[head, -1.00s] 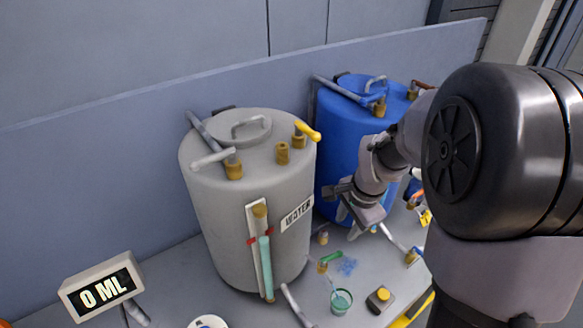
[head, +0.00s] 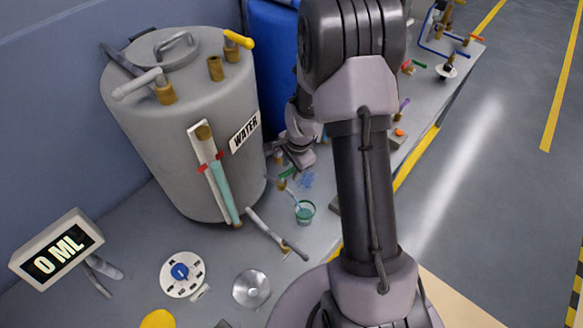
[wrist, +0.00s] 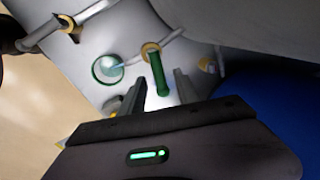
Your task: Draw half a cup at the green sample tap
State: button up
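The green sample tap (head: 288,172) has a green lever and a brass body, low beside the blue drum. In the wrist view its green lever (wrist: 158,68) points toward my gripper (wrist: 160,84), which is open with a finger on either side of the lever's end. I cannot tell whether they touch. In the head view my gripper (head: 293,155) is just above the tap, partly hidden by my arm. A green-rimmed cup (head: 305,211) with some teal liquid stands on the bench near the tap; it also shows in the wrist view (wrist: 108,69), under a pipe end.
A grey WATER tank (head: 185,110) with a sight tube stands left of the blue drum (head: 270,60). A display (head: 57,250) reads 0 ML. A dial plate (head: 183,274) and a silver disc (head: 251,288) lie in front. A pipe with a brass end (head: 275,235) crosses the bench.

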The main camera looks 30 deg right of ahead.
grip_shut()
jog(key=shift+w+f+n+b, duration=0.35)
jog(key=shift+n+b, duration=0.25)
jog(key=shift+b, duration=0.4)
jog(key=shift+r+n+b, duration=0.2)
jog(key=shift+n+b, duration=0.2)
jog(key=shift+n, duration=0.1)
jog(key=shift+r, duration=0.2)
grip_release()
jog(key=shift+w, duration=0.1)
